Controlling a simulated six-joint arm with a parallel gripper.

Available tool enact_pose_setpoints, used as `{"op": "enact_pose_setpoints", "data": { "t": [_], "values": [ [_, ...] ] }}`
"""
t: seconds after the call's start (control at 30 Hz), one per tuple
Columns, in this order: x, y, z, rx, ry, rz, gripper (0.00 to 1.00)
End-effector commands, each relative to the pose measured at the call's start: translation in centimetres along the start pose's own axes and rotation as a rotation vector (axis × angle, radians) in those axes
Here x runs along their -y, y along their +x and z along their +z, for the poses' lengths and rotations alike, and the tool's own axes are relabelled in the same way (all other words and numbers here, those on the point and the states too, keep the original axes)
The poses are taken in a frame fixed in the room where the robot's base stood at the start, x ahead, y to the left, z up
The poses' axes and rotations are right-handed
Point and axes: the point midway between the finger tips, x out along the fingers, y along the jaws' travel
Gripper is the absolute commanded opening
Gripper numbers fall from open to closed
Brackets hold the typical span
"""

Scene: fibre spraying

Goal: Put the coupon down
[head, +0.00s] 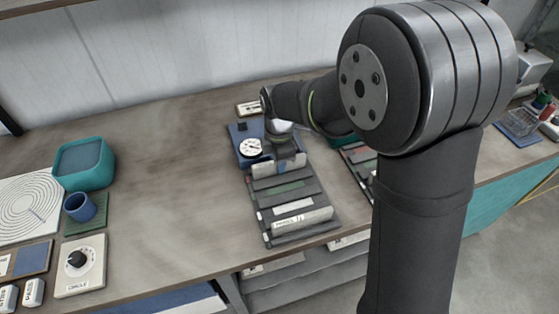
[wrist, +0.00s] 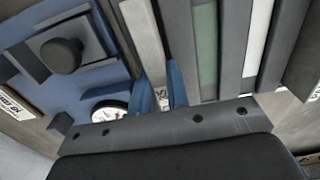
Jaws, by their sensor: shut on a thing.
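My gripper (head: 281,166) is over the back end of a dark slotted rack (head: 318,198). Its blue fingertips also show in the wrist view (wrist: 160,97). They are shut on the coupon, a pale grey strip (wrist: 146,42), at its lower end in that view. In the head view the coupon (head: 262,170) lies crosswise at the rack's back edge, partly hidden by the fingers. I cannot tell whether it touches the rack. A green strip (wrist: 206,45) and a white strip (wrist: 257,35) lie in other rack rows.
A blue fixture (head: 238,138) with a round dial gauge (head: 251,147) stands right behind the rack. Another rack (head: 358,157) is to the right, partly behind my arm. A teal bin (head: 84,163), blue cup (head: 79,207) and knob box (head: 80,265) stand left. The table's middle left is clear.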

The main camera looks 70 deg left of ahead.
Motion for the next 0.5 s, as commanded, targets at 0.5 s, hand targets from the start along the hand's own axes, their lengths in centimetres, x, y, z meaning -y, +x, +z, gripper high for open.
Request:
{"op": "enact_pose_setpoints", "data": {
  "t": [0.5],
  "values": [
    [-0.01,-0.13,0.0,0.0,0.0,0.001,0.37]
  ]
}}
